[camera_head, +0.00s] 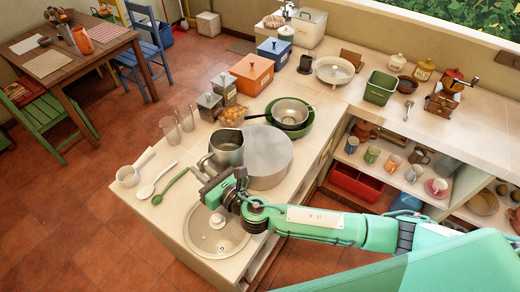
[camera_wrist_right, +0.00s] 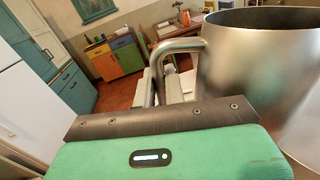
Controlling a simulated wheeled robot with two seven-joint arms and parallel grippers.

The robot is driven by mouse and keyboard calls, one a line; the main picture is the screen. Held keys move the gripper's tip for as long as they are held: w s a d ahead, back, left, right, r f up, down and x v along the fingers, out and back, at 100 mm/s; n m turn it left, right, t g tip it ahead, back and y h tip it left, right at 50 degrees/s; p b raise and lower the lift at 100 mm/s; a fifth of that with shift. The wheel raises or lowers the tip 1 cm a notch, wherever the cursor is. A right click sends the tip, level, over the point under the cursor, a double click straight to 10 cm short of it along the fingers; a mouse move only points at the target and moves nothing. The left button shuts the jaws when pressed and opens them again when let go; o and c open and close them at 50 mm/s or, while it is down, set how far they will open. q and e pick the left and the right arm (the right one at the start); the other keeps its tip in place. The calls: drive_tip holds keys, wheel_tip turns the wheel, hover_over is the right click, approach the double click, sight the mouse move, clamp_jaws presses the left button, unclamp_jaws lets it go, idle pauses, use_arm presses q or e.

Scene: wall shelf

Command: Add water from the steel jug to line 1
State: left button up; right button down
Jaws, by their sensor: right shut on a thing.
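The steel jug (camera_head: 227,150) stands about upright over the near counter, to the left of a large pale grey drum-shaped vessel (camera_head: 268,152). My right gripper (camera_head: 207,172) is shut on the jug's handle. In the right wrist view the jug (camera_wrist_right: 262,75) fills the right side, with its handle (camera_wrist_right: 182,45) at the fingers (camera_wrist_right: 160,88). I cannot tell whether the jug touches the counter. The water and any line 1 mark are not visible. Clear glass vessels (camera_head: 170,131) stand to the left of the jug. My left gripper is not in view.
Glass canisters (camera_head: 210,107), a strainer over a green bowl (camera_head: 291,112) and an orange box (camera_head: 252,74) stand behind.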

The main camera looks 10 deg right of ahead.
sight(217, 150)
drive_tip(key=shift+w+d+r+m, duration=0.25)
drive_tip(key=shift+r+m, duration=0.25)
drive_tip(key=shift+r, duration=0.15)
drive_tip(key=shift+w+d+r+m, duration=0.25)
drive_tip(key=shift+r+m, duration=0.25)
drive_tip(key=shift+r, duration=0.1)
drive_tip(key=shift+w+d+r+m, duration=0.2)
drive_tip(key=shift+d+m, duration=0.2)
drive_tip(key=shift+w+d+r+m+b, duration=0.35)
drive_tip(key=shift+w+d+m, duration=0.15)
drive_tip(key=shift+m, duration=0.1)
drive_tip(key=shift+w+d+r+m+b, duration=0.25)
drive_tip(key=shift+w+d+r+m, duration=0.1)
drive_tip(key=shift+d+m, duration=0.2)
drive_tip(key=shift+w+d+m+b, duration=0.2)
drive_tip(key=shift+d+m+b, duration=0.1)
drive_tip(key=shift+m, duration=0.15)
drive_tip(key=shift+w+f, duration=0.1)
drive_tip(key=shift+f, duration=0.05)
